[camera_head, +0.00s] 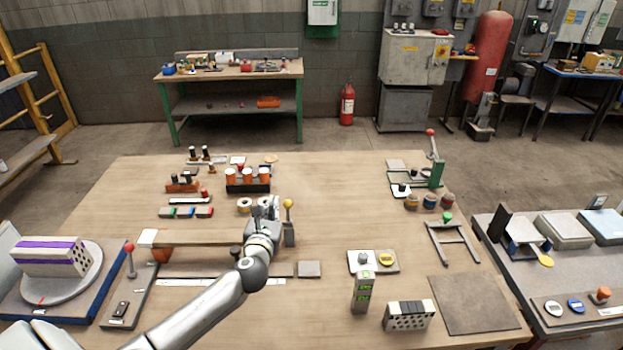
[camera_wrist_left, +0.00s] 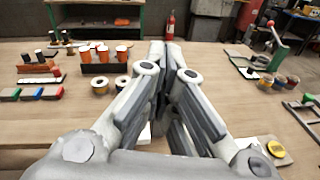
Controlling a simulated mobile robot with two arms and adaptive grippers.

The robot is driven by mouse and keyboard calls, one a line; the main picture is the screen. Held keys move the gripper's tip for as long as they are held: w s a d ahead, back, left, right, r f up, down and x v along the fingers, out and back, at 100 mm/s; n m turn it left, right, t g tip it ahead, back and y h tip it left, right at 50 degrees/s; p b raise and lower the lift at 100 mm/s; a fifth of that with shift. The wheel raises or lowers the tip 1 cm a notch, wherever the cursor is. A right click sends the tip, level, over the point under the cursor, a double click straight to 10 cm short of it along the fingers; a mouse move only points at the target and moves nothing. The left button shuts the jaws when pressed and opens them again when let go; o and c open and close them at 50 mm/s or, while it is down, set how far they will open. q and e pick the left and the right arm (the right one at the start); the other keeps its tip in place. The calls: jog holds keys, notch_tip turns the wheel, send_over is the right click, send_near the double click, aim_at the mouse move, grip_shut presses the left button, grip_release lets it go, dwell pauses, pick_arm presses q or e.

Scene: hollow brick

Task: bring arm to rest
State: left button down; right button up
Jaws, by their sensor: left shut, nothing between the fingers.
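My left arm reaches in from the lower left over the wooden table (camera_head: 330,215) in the head view. Its gripper (camera_head: 268,207) is above the middle of the table, beside a small grey post with a yellow ball (camera_head: 288,204). In the left wrist view my left gripper (camera_wrist_left: 167,50) points forward over the table with its fingers together and nothing between them. The grey hollow brick (camera_head: 408,316) with holes in its front face lies on the table at the lower right. My right gripper shows in neither view.
An upright level block (camera_head: 362,292) stands at the front. A dark mat (camera_head: 474,304) lies front right. A turntable (camera_head: 62,275) is at left. The table between gripper and press is mostly clear.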

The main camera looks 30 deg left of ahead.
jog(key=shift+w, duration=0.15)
pick_arm(q)
jog(key=s+d+f+n+g+h, duration=0.1)
jog(key=s+d+f+n+g, duration=0.35)
jog(key=s+n, duration=0.5)
jog(key=s+d+f+n+g+h, duration=0.1)
jog(key=s+d+f+n+g, duration=0.2)
jog(key=s+d+f+n, duration=0.45)
jog(key=s+d+r+n+g+h, duration=0.1)
jog(key=s+d+n+g+h, duration=0.1)
jog(key=s+d+n, duration=0.45)
jog(key=s+d+n+g+h, duration=0.3)
jog(key=s+n, duration=0.4)
jog(key=s, duration=0.2)
notch_tip(320, 180, down, 32)
jog(key=s+b, duration=0.2)
jog(key=b, duration=0.3)
jog(key=s+a+f+g+b, duration=0.2)
jog(key=s+a+f+b, duration=0.1)
jog(key=s+f, duration=1.3)
notch_tip(320, 180, down, 4)
jog(key=shift+s+r+b, duration=0.2)
jog(key=shift+s+b, duration=0.05)
jog(key=shift+b, duration=0.35)
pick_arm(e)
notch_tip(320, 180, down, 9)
